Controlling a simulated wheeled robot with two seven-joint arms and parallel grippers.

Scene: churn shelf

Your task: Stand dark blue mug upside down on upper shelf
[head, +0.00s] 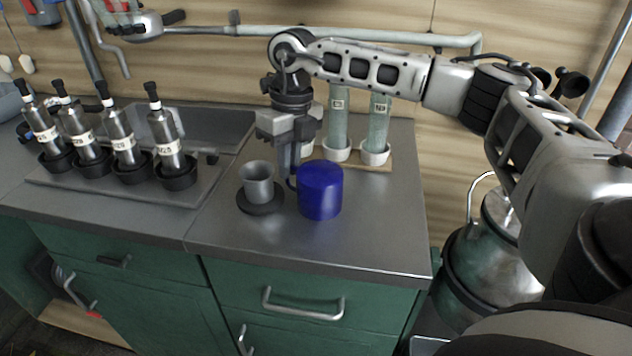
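The dark blue mug (320,192) is at the grey worktop (365,245), with its closed, flat base facing up, so it is upside down. Its handle points left. I cannot tell whether its rim touches the worktop. My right gripper (291,172) points straight down at the mug's handle side. Its fingers are seen edge-on and partly merge with the handle, so their grip is unclear. My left gripper is not in view. I cannot make out an upper shelf in this view.
A grey cup (257,182) stands on a dark round coaster (260,204) just left of the mug. Several labelled bottles (118,135) stand in a rack at left. A metal churn (490,240) is at right.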

